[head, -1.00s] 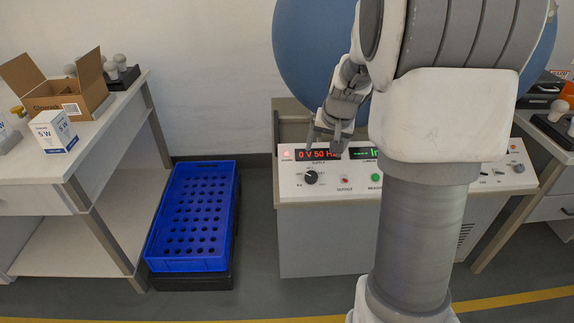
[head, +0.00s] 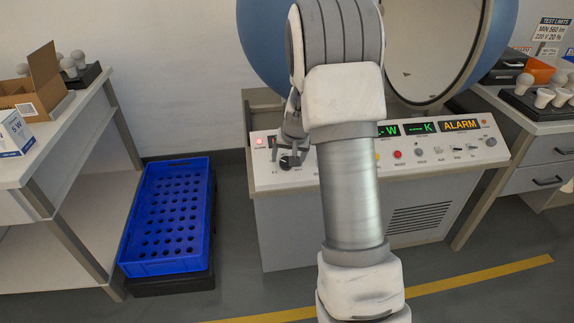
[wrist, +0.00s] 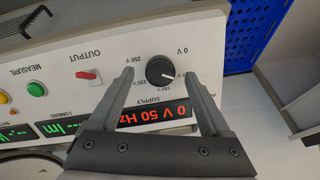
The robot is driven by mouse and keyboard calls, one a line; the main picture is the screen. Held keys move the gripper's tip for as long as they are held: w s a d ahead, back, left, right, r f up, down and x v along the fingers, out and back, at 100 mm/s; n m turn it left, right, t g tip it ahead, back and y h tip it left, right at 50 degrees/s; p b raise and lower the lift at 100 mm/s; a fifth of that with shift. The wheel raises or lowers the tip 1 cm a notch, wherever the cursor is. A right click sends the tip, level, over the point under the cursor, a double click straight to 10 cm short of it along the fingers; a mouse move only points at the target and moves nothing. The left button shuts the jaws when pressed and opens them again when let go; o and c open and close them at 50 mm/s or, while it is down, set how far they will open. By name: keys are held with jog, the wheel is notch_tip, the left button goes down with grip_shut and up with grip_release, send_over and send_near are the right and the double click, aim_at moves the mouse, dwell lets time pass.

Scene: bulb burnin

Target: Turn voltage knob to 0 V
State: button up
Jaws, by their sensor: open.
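The voltage knob (wrist: 160,71) is a round black dial with a white pointer line, on the white sloping control panel (wrist: 60,62). Its pointer points right and slightly down in the wrist view; small voltage labels surround it. The supply display (wrist: 160,116) appears upside down and reads 0 V 50 Hz in red. My gripper (wrist: 157,66) is open, its fingertips on either side of the knob in the picture; I cannot tell whether they touch it. In the head view my gripper (head: 293,157) is at the knob (head: 286,162), and my arm hides part of the panel.
A red output switch (wrist: 86,75) and a green measure button (wrist: 36,88) lie beside the knob. An amber ALARM display (head: 460,125) is lit. A blue crate (head: 165,215) stands on the floor left of the console. The large sphere (head: 262,45) rises behind the panel.

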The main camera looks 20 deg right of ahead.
jog(key=shift+x, duration=1.1)
grip_shut()
jog(key=shift+n, duration=0.3)
jog(key=n, duration=0.5)
jog(key=shift+r+b, duration=0.1)
jog(key=shift+b, duration=0.3)
jog(key=n+p, duration=0.1)
jog(key=n, duration=0.5)
jog(key=shift+h, duration=0.4)
